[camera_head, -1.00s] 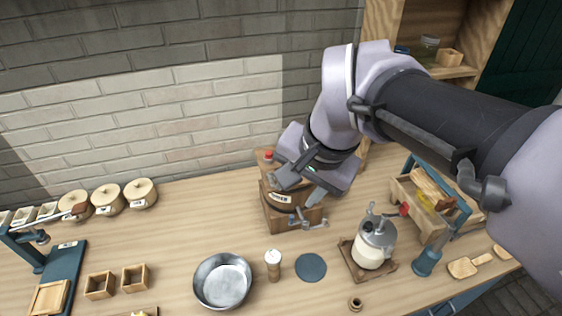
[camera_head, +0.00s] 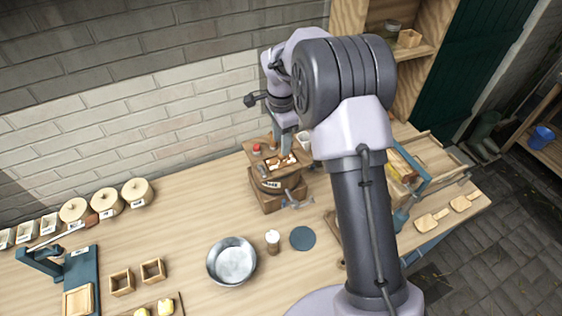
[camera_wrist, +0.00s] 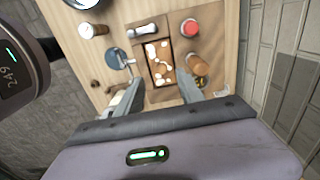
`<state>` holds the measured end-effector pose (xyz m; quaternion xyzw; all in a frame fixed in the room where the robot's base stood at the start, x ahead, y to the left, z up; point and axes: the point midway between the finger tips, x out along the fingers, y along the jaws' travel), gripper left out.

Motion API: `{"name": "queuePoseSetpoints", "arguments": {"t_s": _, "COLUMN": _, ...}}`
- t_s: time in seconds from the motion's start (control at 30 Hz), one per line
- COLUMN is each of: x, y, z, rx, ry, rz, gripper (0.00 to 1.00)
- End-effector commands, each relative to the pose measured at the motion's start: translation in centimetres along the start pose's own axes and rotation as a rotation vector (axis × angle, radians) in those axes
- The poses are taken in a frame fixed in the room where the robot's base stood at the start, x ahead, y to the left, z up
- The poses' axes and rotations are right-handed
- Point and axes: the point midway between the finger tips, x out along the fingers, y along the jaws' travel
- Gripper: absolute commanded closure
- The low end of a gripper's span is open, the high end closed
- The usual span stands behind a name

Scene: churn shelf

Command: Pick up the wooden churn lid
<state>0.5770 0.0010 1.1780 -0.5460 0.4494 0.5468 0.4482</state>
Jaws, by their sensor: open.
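The wooden churn (camera_head: 272,180), a brown box with a label and a crank at its front, stands near the wall. Pale lumps (camera_head: 286,162) show in its open top. My gripper (camera_head: 285,150) is above the churn, partly hidden by its own wrist. In the wrist view my gripper (camera_wrist: 160,82) is open and empty, its fingers on either side of the churn opening (camera_wrist: 162,64). A brown, rounded wooden-looking piece (camera_wrist: 198,66) lies just right of the opening. I cannot tell whether it is the lid; no lid shows clearly elsewhere.
A metal bowl (camera_head: 231,261), a pale shaker (camera_head: 272,240) and a blue disc (camera_head: 303,238) are in front. Lidded crocks (camera_head: 136,192) stand at left. The brick wall is close behind. My arm hides the table right of the disc.

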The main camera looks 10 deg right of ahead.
Motion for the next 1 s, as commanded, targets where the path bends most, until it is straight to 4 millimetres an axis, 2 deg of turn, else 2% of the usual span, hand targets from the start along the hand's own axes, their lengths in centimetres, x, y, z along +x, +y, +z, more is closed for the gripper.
{"name": "queuePoseSetpoints", "arguments": {"t_s": 0.3, "x": 5.2, "y": -0.4, "z": -0.1, "rx": -0.001, "ry": 0.000, "rz": 0.000, "gripper": 0.55}}
{"name": "queuePoseSetpoints", "arguments": {"t_s": 0.57, "x": 5.6, "y": -0.4, "z": -0.1, "rx": -0.001, "ry": 0.000, "rz": -0.001, "gripper": 0.55}}
{"name": "queuePoseSetpoints", "arguments": {"t_s": 0.8, "x": 5.6, "y": -0.4, "z": -0.1, "rx": -0.001, "ry": 0.000, "rz": -0.001, "gripper": 1.00}}
{"name": "queuePoseSetpoints", "arguments": {"t_s": 1.0, "x": 5.6, "y": -0.4, "z": -0.1, "rx": -0.001, "ry": 0.000, "rz": -0.001, "gripper": 1.00}}
